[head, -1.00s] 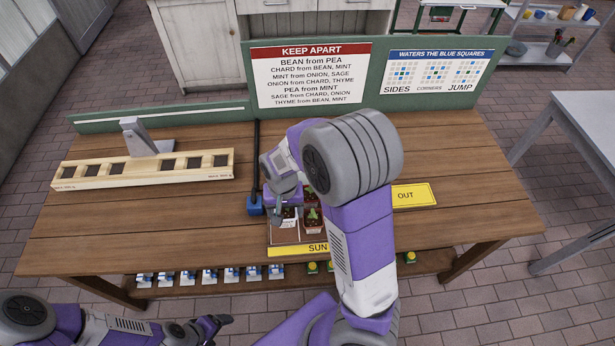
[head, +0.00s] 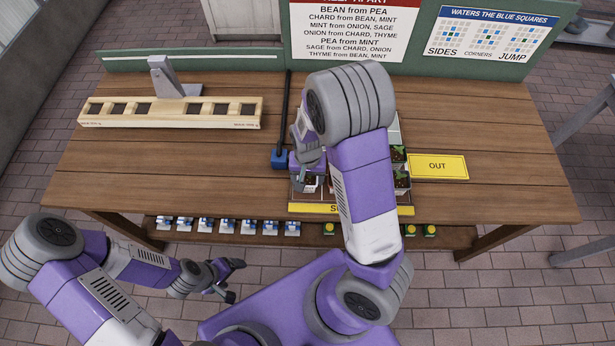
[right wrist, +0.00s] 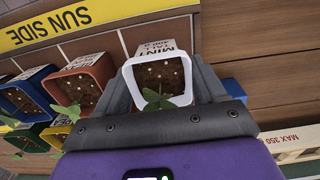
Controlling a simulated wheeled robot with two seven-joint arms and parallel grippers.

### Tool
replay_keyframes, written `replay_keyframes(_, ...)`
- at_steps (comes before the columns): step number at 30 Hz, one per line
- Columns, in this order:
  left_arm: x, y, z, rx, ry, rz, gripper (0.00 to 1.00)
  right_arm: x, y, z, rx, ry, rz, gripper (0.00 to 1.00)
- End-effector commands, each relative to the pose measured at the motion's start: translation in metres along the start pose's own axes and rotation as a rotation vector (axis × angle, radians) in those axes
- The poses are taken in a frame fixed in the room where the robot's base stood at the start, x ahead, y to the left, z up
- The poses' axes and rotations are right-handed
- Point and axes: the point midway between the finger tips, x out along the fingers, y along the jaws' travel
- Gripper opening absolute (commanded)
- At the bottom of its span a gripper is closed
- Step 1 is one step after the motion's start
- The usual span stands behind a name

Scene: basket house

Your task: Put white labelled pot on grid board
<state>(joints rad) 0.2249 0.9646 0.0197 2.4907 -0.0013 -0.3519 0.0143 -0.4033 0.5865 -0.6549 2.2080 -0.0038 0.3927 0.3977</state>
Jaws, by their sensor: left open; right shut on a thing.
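The white labelled pot (right wrist: 157,80), marked MINT and holding soil and a green seedling, sits between the fingers of my right gripper (right wrist: 160,92). In the head view my right gripper (head: 308,165) is shut on it at the front left of the grid board, and the pot (head: 311,184) is partly hidden. The grid board (right wrist: 105,42) has brown squares and a yellow SUN SIDE strip (right wrist: 62,24). I cannot tell whether the pot touches the board. My left gripper (head: 232,280) is open and empty, in front of the table and low.
Orange-red (right wrist: 78,82) and blue (right wrist: 22,92) pots stand beside the held pot. Potted plants (head: 400,180) stand at the board's right. A blue block (head: 279,158) with a black rod lies left of the board, near a slotted wooden beam (head: 170,112). A yellow OUT card (head: 438,167) lies right.

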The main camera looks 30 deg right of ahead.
Motion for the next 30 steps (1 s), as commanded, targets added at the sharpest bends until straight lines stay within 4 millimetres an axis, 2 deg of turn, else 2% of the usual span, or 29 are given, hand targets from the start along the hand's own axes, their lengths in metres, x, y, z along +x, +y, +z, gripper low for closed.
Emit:
replay_keyframes(8, 0.002, -0.001, 0.000, 0.000, 0.000, 0.000, 0.81, 0.002, -0.001, -0.001, 0.000, 0.002, -0.001, 0.23)
replay_keyframes(9, 0.001, 0.000, 0.000, 0.000, 0.000, 0.000, 0.81, 0.001, 0.000, 0.000, 0.000, 0.001, -0.001, 0.75)
replay_keyframes(10, 0.001, 0.000, 0.000, 0.000, 0.000, 0.000, 0.81, 0.001, -0.001, 0.000, 0.000, 0.001, -0.001, 0.79)
replay_keyframes(18, 0.001, 0.000, 0.000, 0.000, 0.000, 0.000, 0.81, 0.001, -0.001, 0.000, 0.000, 0.001, -0.001, 0.81)
replay_keyframes(22, -0.003, 0.001, 0.000, 0.000, 0.000, 0.000, 0.81, -0.007, -0.001, -0.001, -0.001, 0.003, -0.003, 0.81)
replay_keyframes(26, -0.011, 0.004, 0.000, 0.000, 0.000, 0.000, 0.81, -0.029, -0.002, -0.001, 0.000, 0.005, -0.005, 0.81)
replay_keyframes(30, -0.022, 0.008, 0.001, 0.000, 0.000, 0.000, 0.81, -0.061, -0.002, -0.001, -0.001, 0.005, -0.005, 0.81)
